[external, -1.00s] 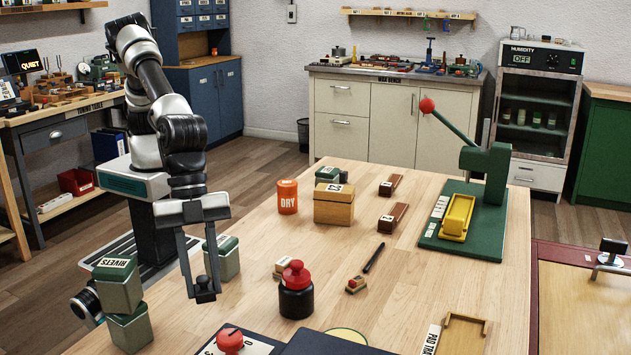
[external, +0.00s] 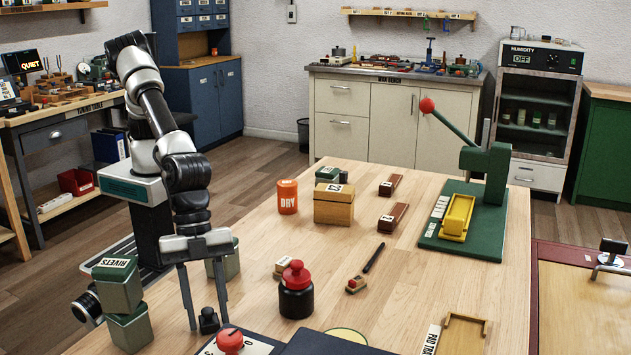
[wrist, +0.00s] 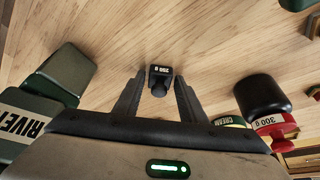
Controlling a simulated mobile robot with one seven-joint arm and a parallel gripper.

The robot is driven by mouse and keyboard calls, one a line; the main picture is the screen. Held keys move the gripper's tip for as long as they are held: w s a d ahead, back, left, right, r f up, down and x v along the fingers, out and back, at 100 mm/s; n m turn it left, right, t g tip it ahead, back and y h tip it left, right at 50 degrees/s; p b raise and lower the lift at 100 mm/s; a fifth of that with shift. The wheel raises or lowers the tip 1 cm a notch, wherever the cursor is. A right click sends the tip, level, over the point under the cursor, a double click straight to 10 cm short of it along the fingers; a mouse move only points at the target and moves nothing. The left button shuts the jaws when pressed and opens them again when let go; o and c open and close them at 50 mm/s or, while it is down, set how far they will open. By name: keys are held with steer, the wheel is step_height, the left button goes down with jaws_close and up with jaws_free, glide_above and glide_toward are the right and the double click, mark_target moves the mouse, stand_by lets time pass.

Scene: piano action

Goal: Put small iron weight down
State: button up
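The small iron weight (external: 209,321) is a dark block with a knob and a pale label. It appears to stand upright on the wooden table near its left edge. It also shows in the wrist view (wrist: 160,75), between and slightly beyond the fingertips. My gripper (external: 207,326) points down with its two fingers apart, one on each side of the weight. No contact shows.
Green RIVETS tins (external: 118,285) stand left of my gripper. A dark scale with a red knob (external: 230,341) is close in front. The table's middle (external: 330,240) has free room.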

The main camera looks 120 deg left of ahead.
steer(key=shift+o, duration=0.8)
steer(key=shift+r, duration=0.35)
steer(key=p+v, duration=0.2)
steer(key=v, duration=0.9)
steer(key=shift+s+r, duration=0.15)
steer(key=shift+r, duration=0.1)
